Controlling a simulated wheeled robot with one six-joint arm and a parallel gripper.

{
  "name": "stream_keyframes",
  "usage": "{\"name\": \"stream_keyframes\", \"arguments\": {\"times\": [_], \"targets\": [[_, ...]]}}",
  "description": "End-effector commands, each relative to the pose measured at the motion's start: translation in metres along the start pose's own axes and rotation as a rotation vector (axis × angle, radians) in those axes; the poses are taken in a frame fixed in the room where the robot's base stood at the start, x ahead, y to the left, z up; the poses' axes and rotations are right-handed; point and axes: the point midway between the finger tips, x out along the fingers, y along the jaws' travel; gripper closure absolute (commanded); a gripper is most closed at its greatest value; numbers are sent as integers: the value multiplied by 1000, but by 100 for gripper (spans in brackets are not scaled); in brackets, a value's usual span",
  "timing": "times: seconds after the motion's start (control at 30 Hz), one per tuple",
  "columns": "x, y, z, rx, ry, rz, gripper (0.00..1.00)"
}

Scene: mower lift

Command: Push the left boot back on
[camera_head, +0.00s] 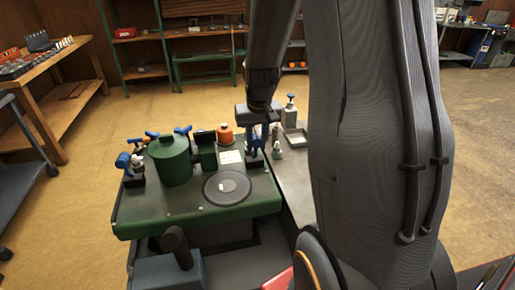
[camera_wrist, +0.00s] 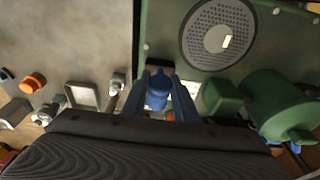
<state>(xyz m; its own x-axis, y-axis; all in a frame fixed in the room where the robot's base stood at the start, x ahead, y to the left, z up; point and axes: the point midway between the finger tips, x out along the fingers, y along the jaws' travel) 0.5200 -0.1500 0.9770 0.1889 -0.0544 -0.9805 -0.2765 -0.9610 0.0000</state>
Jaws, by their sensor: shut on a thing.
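My gripper (camera_wrist: 160,92) is shut on a blue boot-like part (camera_wrist: 158,86), with a finger on each side of it in the wrist view. In the head view my gripper (camera_head: 257,138) is low over the right back of the green deck (camera_head: 200,214), above a dark block. I cannot tell whether the held part is seated on anything beneath it. Another blue part (camera_head: 123,160) stands with a white piece on a dark block at the deck's left side. I cannot tell from these views which one is the left boot.
A green cylinder (camera_head: 174,163), a smaller green box (camera_head: 207,153) and a round dark grille (camera_head: 226,187) are on the deck. My arm covers the right of the head view.

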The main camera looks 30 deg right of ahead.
Motion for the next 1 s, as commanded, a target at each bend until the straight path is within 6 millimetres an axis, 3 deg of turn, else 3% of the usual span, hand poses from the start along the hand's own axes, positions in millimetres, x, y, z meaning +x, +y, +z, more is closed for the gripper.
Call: {"name": "stream_keyframes", "arguments": {"times": [1.0], "targets": [[4, 0, -52, 0, 6, 0, 82]]}}
